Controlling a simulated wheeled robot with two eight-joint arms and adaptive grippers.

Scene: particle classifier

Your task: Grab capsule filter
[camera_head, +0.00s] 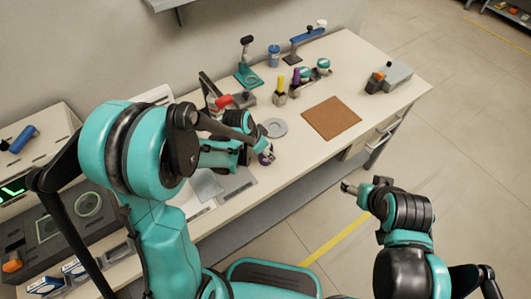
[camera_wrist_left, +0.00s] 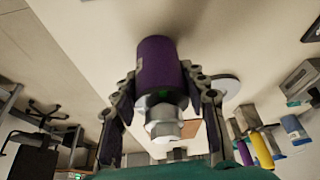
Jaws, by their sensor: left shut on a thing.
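A purple cylinder with a white end, which I take to be the capsule filter (camera_wrist_left: 158,68), is between the two fingers of my left gripper (camera_wrist_left: 165,98) in the left wrist view. The fingers are shut on its sides. In the head view my left gripper (camera_head: 258,149) is over the near edge of the bench, and only a small purple part of the filter (camera_head: 266,158) shows at its tip. My right gripper (camera_head: 350,187) is off the bench's front edge, over the floor, with nothing visible in it; its fingers are too small to judge.
A yellow cylinder (camera_head: 281,85) and a purple one (camera_head: 296,77) stand in holders farther back on the bench. A grey round plate (camera_head: 275,128) lies beside my left gripper. A brown square mat (camera_head: 331,117) lies to the right. A grey box (camera_head: 398,75) sits at the right end.

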